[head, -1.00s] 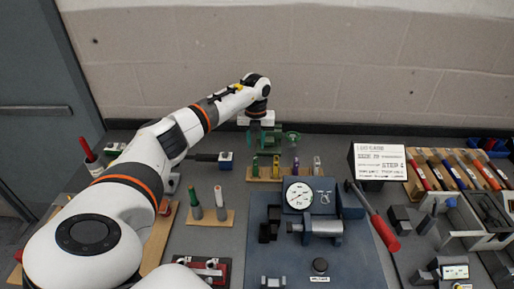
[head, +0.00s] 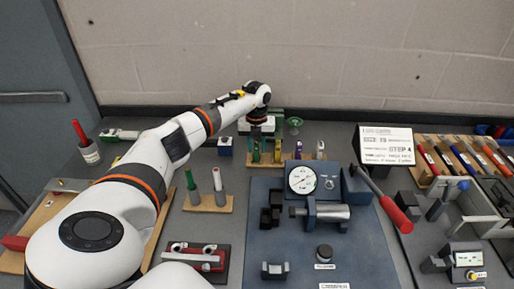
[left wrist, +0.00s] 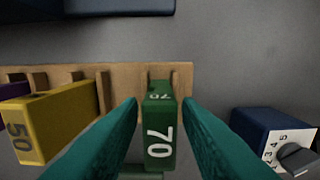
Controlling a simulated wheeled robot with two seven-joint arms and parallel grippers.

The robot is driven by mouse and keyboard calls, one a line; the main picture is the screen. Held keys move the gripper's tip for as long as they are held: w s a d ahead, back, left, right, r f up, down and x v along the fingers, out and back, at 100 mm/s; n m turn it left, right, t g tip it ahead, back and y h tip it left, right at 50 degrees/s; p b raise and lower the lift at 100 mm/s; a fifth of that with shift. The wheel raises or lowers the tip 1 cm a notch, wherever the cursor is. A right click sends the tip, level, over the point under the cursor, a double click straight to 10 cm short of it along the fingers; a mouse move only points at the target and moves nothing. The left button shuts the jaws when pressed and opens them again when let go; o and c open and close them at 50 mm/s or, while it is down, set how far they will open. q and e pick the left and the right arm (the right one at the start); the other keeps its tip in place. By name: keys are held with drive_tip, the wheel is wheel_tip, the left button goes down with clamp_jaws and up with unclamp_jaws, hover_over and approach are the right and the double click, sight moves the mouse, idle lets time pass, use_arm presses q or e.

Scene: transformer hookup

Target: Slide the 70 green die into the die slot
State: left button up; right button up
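The green 70 die (left wrist: 159,130) stands in a wooden rack (left wrist: 184,78) in the left wrist view. My left gripper (left wrist: 160,103) is open, with one teal finger on each side of this die; contact is unclear. In the head view my left gripper (head: 257,142) is down at the left end of the rack (head: 289,176) and partly hides the die. The yellow 50 die (left wrist: 50,125) stands beside it to the left. A blue board (head: 257,240) carries a dial gauge (head: 302,179) and several dark fixtures; I cannot tell which holds the die slot. My right gripper is not in view.
A blue box with a numbered dial (left wrist: 272,135) sits close right of the die in the left wrist view. A red-handled lever (head: 392,212) lies right of the board.

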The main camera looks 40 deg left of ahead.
sight(257, 142)
use_arm(q)
drive_tip(key=shift+r, duration=0.1)
clamp_jaws()
drive_tip(key=shift+w+r+p, duration=0.1)
drive_tip(key=shift+r+p, duration=0.45)
drive_tip(key=shift+r, duration=0.05)
drive_tip(key=shift+r+p, duration=1.5)
drive_tip(key=shift+r, duration=0.4)
